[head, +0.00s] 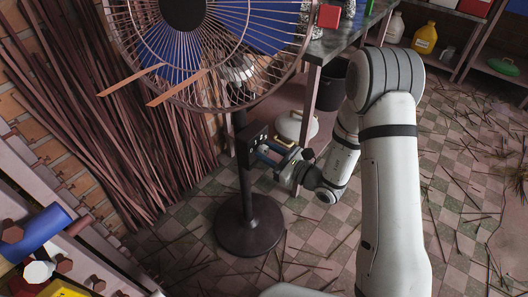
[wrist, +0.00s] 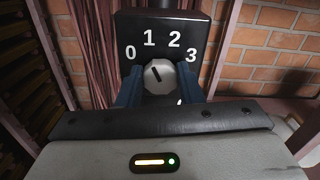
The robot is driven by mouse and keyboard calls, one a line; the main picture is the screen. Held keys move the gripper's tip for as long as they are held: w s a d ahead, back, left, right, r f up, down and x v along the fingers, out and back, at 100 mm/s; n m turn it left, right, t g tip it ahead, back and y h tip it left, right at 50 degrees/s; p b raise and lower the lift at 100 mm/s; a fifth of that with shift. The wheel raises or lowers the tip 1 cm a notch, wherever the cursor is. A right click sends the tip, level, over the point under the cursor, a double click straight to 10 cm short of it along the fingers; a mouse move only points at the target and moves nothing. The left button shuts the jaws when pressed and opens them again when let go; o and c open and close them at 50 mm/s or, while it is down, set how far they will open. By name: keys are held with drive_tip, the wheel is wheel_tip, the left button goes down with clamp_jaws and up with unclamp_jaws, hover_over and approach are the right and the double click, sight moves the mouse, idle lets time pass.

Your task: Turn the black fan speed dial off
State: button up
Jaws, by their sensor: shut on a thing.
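The standing fan's black control box (head: 250,143) is on its dark pole, above the round base (head: 248,226). In the wrist view the box face (wrist: 200,25) carries white numbers 0, 1, 2 and 3 in an arc. Below them is a pale grey dial (wrist: 165,76) with a dark pointer mark, tilted up and left, roughly toward the 1. The dial looks pale, not black. My gripper (wrist: 158,90) has its blue fingers shut on the dial, one on each side. In the head view my gripper (head: 270,152) reaches the box from the right; the dial is hidden there.
The fan's wire cage (head: 205,45) is above the box. Thin brown sticks (head: 95,120) lean on the brick wall at left. A table (head: 345,38) is behind, with a dark bucket (head: 331,85) and pale pot (head: 296,126) near it. Loose sticks litter the checkered floor.

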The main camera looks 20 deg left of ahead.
drive_tip(key=n+b, duration=0.4)
drive_tip(key=shift+w+d+f, duration=0.15)
drive_tip(key=shift+n+b, duration=1.25)
drive_tip(key=shift+n, duration=0.05)
drive_tip(key=shift+r, duration=0.2)
drive_tip(key=o, duration=1)
drive_tip(key=p+v, duration=0.1)
drive_tip(key=v, duration=0.6)
drive_tip(key=shift+s+d+p, duration=0.25)
drive_tip(key=shift+d+p, duration=0.05)
